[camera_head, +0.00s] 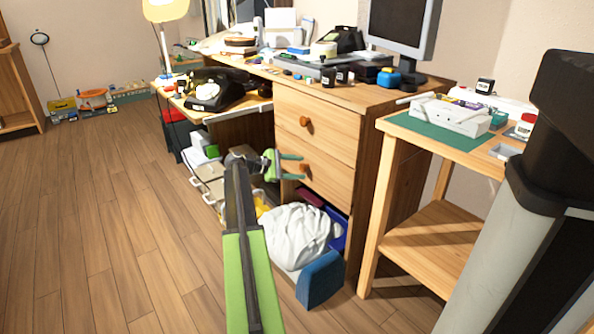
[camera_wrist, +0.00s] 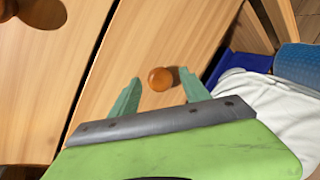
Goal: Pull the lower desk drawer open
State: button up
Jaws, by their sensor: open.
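The wooden desk has two stacked drawers. The lower drawer (camera_head: 330,178) looks shut, and its round orange-brown knob (camera_head: 304,171) sits by my fingertips. In the wrist view the lower drawer front (camera_wrist: 205,30) fills the middle, with the knob (camera_wrist: 160,79) between and just beyond my fingers. My gripper (camera_head: 291,166) is open, with green fingers, and it also shows in the wrist view (camera_wrist: 158,90). The fingers straddle the knob's line; I cannot tell whether they touch it. The upper drawer (camera_head: 315,128) is shut, with its knob (camera_head: 306,122) above.
Below the lower drawer are a white bundle (camera_head: 297,236), a blue item (camera_head: 320,279) and a dark blue bin (camera_head: 339,238). A small wooden side table (camera_head: 430,245) stands to the right. Wood floor (camera_head: 110,220) is clear at left. A black phone (camera_head: 208,95) sits on the desk's left.

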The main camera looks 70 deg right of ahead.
grip_shut()
dwell(1.3)
